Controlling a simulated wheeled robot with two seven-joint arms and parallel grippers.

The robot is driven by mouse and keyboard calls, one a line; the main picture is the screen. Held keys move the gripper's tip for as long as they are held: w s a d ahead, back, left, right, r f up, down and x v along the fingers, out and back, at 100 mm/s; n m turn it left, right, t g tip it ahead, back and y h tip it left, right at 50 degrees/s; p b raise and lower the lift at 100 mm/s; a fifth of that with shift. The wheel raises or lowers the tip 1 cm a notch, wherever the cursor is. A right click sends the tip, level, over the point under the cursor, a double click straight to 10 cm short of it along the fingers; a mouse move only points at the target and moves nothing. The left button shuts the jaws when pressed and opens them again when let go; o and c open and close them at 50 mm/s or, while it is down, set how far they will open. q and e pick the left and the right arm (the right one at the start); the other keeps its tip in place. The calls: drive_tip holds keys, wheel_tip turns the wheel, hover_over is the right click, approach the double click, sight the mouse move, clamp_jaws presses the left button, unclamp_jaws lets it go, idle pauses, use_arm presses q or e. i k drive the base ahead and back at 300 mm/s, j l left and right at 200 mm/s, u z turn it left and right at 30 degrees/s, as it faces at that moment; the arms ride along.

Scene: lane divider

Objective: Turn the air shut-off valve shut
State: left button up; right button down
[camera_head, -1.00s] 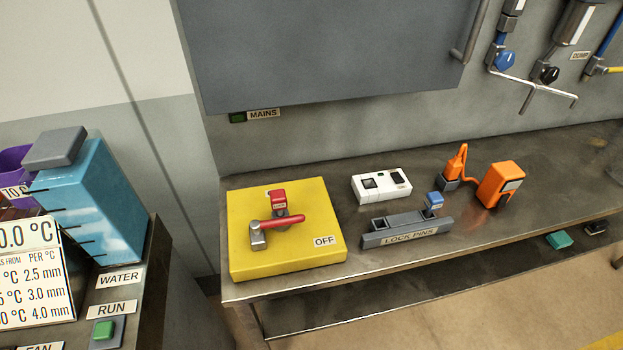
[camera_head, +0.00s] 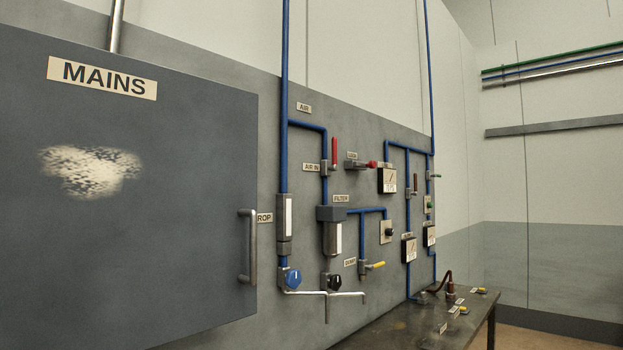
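A red lever (camera_head: 334,153) stands upright on a valve (camera_head: 324,168) labelled AIR IN, alongside the vertical blue pipe (camera_head: 323,143) on the grey wall panel. This appears to be the air shut-off valve. A second red-tipped handle (camera_head: 371,164) points sideways to its right, under a label too small to read. A yellow lever (camera_head: 376,265) sits lower, by a small label. Neither of my grippers is in view.
A large grey MAINS door (camera_head: 150,220) with a bar handle (camera_head: 248,247) fills the left. A filter (camera_head: 332,235), a blue knob (camera_head: 293,278), a black knob (camera_head: 334,282) and several gauges are on the panel. A bench (camera_head: 400,325) runs below.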

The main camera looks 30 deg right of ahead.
sight(334, 167)
drive_tip(key=i+l+u, duration=0.1)
drive_tip(key=l, duration=0.5)
drive_tip(key=i+l, duration=0.25)
drive_tip(key=l, duration=0.35)
drive_tip(key=i+l+u, duration=0.15)
drive_tip(key=l, duration=0.4)
drive_tip(key=i+l, duration=0.1)
drive_tip(key=l, duration=0.55)
drive_tip(key=i+l+u, duration=0.15)
drive_tip(key=l, duration=0.45)
drive_tip(key=i+l, duration=0.1)
drive_tip(key=l, duration=0.5)
drive_tip(key=i+l+u, duration=0.15)
drive_tip(key=l, duration=0.5)
drive_tip(key=k, duration=0.05)
